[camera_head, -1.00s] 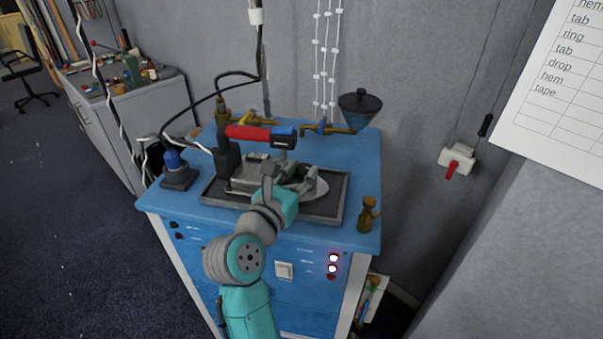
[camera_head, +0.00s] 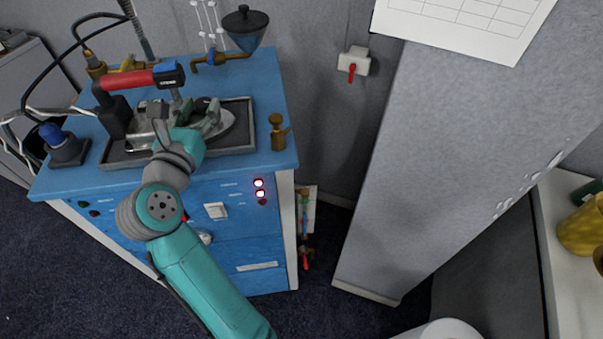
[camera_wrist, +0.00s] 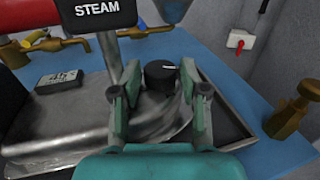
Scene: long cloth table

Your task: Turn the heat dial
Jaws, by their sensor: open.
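The heat dial is a round black knob with a white mark (camera_wrist: 160,76) on top of the grey metal iron (camera_wrist: 65,122). In the wrist view my gripper (camera_wrist: 157,80) is open, with one finger on each side of the dial and a visible gap to it. In the head view my gripper (camera_head: 187,116) is over the iron, whose red handle (camera_head: 127,80) lies to the upper left. The handle's end carries a dark block marked STEAM (camera_wrist: 98,12). My gripper partly hides the iron in the head view.
The iron rests in a dark tray (camera_head: 238,152) on a blue cabinet (camera_head: 275,120). A brass fitting (camera_head: 278,132) stands right of the tray, and a dark funnel (camera_head: 246,28) and brass taps are behind. A blue-topped device (camera_head: 58,142) is at the left.

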